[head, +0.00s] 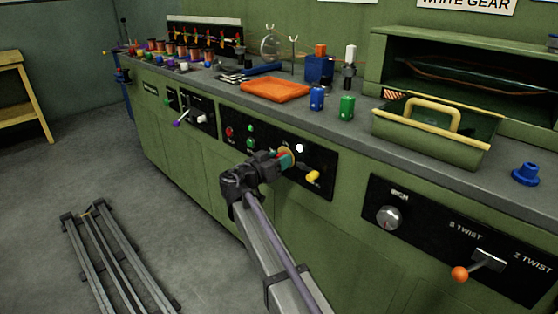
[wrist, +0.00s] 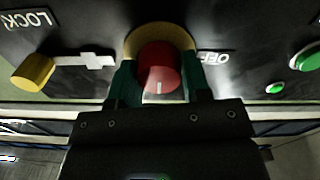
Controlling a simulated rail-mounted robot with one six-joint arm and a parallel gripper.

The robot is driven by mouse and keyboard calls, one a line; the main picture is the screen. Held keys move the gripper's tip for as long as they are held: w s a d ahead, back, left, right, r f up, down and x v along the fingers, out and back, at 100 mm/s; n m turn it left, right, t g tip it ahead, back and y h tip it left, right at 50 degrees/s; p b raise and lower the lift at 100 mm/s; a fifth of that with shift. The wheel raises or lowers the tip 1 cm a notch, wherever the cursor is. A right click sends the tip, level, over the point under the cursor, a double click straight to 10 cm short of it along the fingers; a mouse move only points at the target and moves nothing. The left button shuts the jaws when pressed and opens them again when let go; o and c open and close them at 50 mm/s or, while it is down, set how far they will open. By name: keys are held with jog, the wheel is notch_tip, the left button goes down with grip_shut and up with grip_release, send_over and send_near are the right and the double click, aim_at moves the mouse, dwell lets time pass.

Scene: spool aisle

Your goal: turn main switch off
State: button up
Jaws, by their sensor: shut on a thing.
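The main switch is a red knob (wrist: 158,66) on a yellow ring (wrist: 130,42), on a black panel (head: 323,158). In the wrist view its white mark points down the picture, and the OFF label (wrist: 215,58) lies to its right. My gripper (wrist: 160,82) has green fingers on both sides of the knob and is shut on it. In the head view my gripper (head: 281,162) reaches the panel and hides most of the knob; part of the yellow ring shows.
A yellow lock handle (wrist: 33,72) with a LOCK label (wrist: 27,19) sits beside the knob; it also shows in the head view (head: 313,176). Green buttons (wrist: 306,57) are on the other side. The floor at left is partly open.

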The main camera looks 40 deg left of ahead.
jog(key=n, duration=0.9)
jog(key=shift+a+f, duration=0.1)
jog(key=n, duration=0.4)
jog(key=shift+f+n, duration=0.1)
jog(key=shift+n, duration=2.3)
jog(key=o, duration=0.9)
